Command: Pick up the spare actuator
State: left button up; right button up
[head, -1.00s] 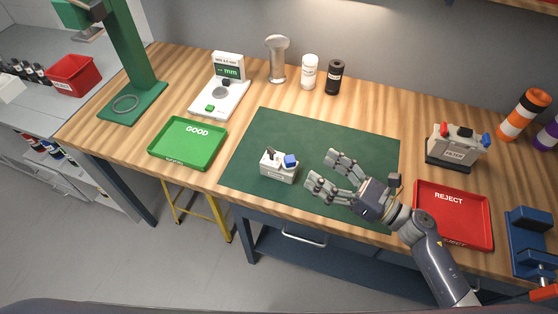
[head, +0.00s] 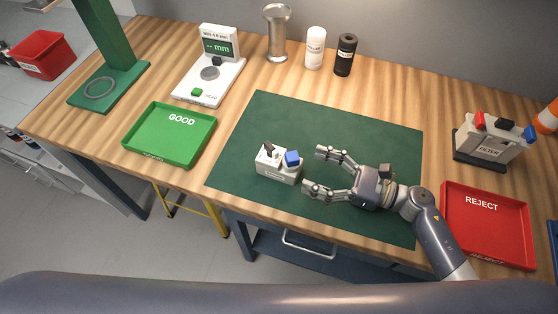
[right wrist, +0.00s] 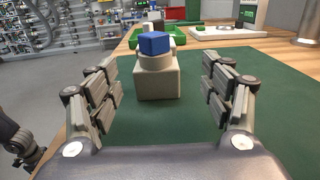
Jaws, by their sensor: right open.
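A small white-grey block (head: 279,172) with a blue cube-shaped cap (head: 292,158) and a dark part on top stands on the green mat (head: 345,125). I take it for the spare actuator, though its label is too small to read. My right gripper (head: 311,170) is open just right of it, its fingers pointing left toward it. In the right wrist view the block (right wrist: 157,82) and its blue cap (right wrist: 154,43) stand upright ahead, between the lines of the open fingers (right wrist: 160,85). Nothing is between the fingers. My left gripper is not in view.
A green GOOD tray (head: 170,137) lies to the left and a red REJECT tray (head: 489,222) to the right. A filter unit (head: 488,143), a gauge (head: 208,72) and two bottles (head: 315,50) stand behind. The mat behind the block is clear.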

aim_at(279, 158)
jog(key=a, duration=0.2)
jog(key=a+p, duration=0.1)
jog(key=a, duration=0.1)
jog(key=shift+w+r, duration=0.4)
jog(key=shift+w+a+f, duration=0.1)
jog(key=shift+w+a, duration=0.05)
jog(key=shift+a, duration=0.1)
jog(key=p+x, duration=0.2)
jog(key=x, duration=0.3)
jog(key=shift+a, duration=0.15)
jog(key=c, duration=1.6)
jog(key=shift+w, duration=0.1)
